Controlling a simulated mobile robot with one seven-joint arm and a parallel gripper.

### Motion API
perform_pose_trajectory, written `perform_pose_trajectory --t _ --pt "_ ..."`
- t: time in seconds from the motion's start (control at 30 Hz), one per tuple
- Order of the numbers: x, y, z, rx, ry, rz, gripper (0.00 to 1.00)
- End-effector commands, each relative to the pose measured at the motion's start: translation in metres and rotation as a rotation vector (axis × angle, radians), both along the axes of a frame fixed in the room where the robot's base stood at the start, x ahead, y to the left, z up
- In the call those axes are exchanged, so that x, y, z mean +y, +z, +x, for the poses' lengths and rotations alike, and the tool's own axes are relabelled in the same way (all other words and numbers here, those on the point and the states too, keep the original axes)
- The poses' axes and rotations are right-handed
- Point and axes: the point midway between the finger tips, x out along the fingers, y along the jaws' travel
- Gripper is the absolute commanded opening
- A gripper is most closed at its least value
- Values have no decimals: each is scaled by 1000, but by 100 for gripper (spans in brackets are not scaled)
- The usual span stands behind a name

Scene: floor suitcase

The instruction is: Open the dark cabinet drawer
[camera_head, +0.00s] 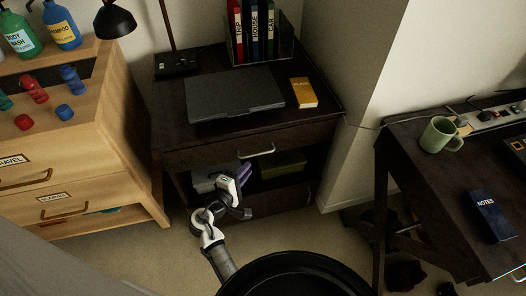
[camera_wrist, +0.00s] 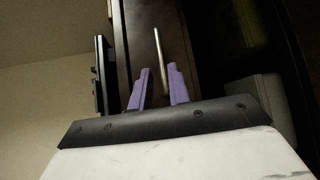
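The dark cabinet (camera_head: 215,143) stands in the middle of the head view. Its upper drawer (camera_head: 310,137) looks shut, with a silver bar handle (camera_head: 257,153) on its front. My gripper (camera_head: 244,170) is in front of the cabinet, just below and left of the handle. In the wrist view, its two purple fingers (camera_wrist: 159,72) are apart with nothing gripped. The handle (camera_wrist: 158,45) shows ahead, lined up with the gap between the fingertips. I cannot tell whether the fingers touch it.
A closed laptop (camera_head: 235,94), a yellow book (camera_head: 303,92), a lamp and upright binders (camera_head: 255,30) are on the cabinet top. An open shelf below the drawer holds a green box (camera_head: 283,165). A wooden dresser (camera_head: 85,150) is left; a dark desk (camera_head: 440,185) is right.

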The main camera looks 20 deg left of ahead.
Motion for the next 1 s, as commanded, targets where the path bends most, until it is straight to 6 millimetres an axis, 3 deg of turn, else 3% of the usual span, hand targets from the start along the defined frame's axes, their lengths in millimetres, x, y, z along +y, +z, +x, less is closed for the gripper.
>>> perform_pose_trajectory --t 0.2,0.43,0.87,1.0 --pt "-10 -4 47 0 -3 2 18" --pt "-16 -10 82 1 0 2 18" --pt "-19 -13 94 0 1 4 18" --pt "-19 -13 94 0 1 4 4"
